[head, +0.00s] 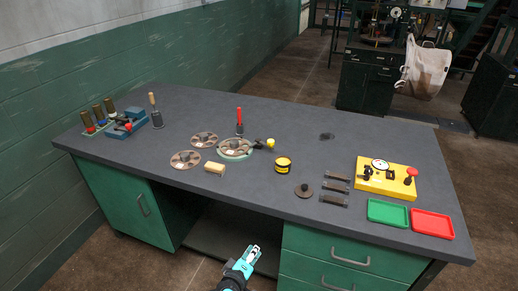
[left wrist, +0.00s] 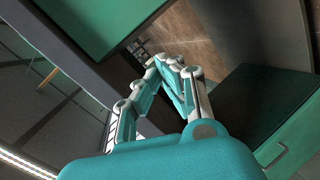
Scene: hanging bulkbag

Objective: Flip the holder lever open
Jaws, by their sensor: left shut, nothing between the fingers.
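Several levers show in the head view, and I cannot tell which is the holder lever. A green round fixture (head: 235,148) on the bench has a dark arm with a yellow knob (head: 271,143) on its right. A yellow block (head: 386,179) with a dial carries a red-knobbed lever (head: 410,175). A small blue fixture (head: 133,120) at the far left also has a red knob. My left gripper (head: 252,252) is shut and empty, in front of the bench's near edge and away from all of them. Its closed fingers (left wrist: 172,62) show in the left wrist view. My right gripper is out of view.
The dark bench top (head: 290,130) carries discs, a yellow tin (head: 283,164), a green tray (head: 388,212) and a red tray (head: 432,224). Green drawers (head: 345,262) and a cabinet stand below, with an open gap between. A white bag (head: 425,72) hangs behind.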

